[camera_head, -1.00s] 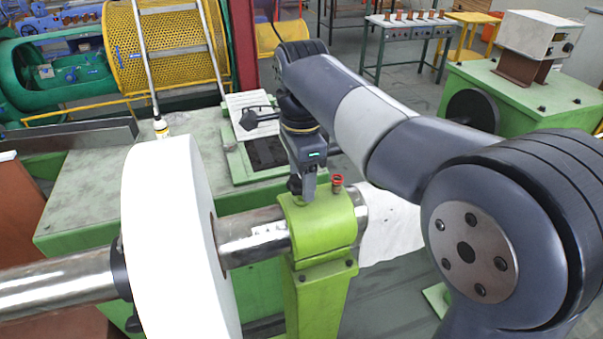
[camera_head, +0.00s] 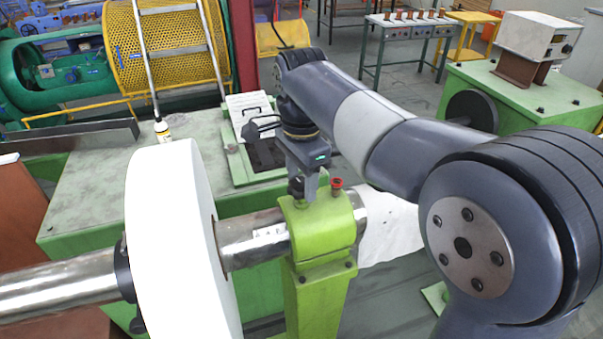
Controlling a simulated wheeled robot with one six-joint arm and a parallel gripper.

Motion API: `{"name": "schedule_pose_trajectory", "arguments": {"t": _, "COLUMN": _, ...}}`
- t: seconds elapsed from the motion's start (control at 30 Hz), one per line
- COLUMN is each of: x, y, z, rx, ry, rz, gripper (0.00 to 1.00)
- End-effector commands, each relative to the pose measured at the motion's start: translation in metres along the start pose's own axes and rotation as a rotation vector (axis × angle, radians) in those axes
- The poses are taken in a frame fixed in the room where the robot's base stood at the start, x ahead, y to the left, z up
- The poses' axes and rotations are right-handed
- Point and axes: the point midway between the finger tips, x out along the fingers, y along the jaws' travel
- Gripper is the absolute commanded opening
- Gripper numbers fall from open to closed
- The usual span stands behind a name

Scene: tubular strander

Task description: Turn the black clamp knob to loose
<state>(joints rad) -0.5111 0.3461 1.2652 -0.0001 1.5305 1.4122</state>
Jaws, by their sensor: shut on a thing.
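The black clamp knob (camera_head: 296,186) sits on top of the green bearing block (camera_head: 322,232), at its left side. My gripper (camera_head: 303,188) points down from above and is shut on the knob. My gripper's fingers and body cover part of the knob, so its turn angle cannot be made out. A small red-topped fitting (camera_head: 337,186) stands on the block just right of my gripper, apart from it.
A steel shaft (camera_head: 252,238) runs through the block, with a large white reel disc (camera_head: 178,245) close on the left. A green machine table (camera_head: 90,215) with a paper sheet (camera_head: 247,110) lies behind. A grey control box (camera_head: 532,38) stands far right.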

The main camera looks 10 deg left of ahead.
Motion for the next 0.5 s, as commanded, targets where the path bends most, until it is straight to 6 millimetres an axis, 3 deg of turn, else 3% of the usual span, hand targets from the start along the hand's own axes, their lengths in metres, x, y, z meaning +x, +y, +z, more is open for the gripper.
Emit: {"name": "schedule_pose_trajectory", "arguments": {"t": 0.5, "x": -0.0027, "y": 0.0002, "z": 0.0002, "rx": -0.487, "ry": -0.001, "rz": 0.001, "gripper": 0.25}}
